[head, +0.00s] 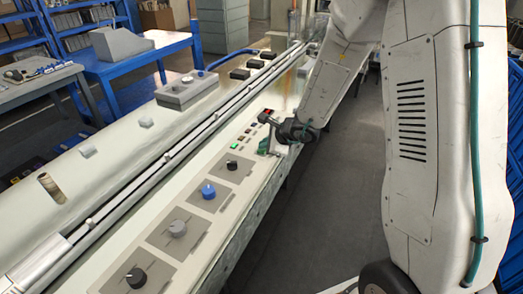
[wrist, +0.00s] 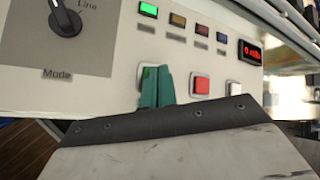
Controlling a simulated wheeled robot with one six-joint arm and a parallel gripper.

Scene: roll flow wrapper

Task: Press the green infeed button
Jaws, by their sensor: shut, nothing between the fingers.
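My gripper (wrist: 157,88) has green fingers, shut with nothing between them, at the lower part of the control panel (wrist: 105,95). It also shows in the head view (head: 265,147), at the panel's right edge. A red button (wrist: 201,85) and a white button (wrist: 232,88) are to the right of the fingers.
A lit green lamp (wrist: 147,9) heads a row of indicators above the buttons. A red display (wrist: 250,52) is at right, the black Mode knob (wrist: 65,19) at left. In the head view, a blue knob (head: 208,191) is nearer. Open floor (head: 330,210) lies right of the machine.

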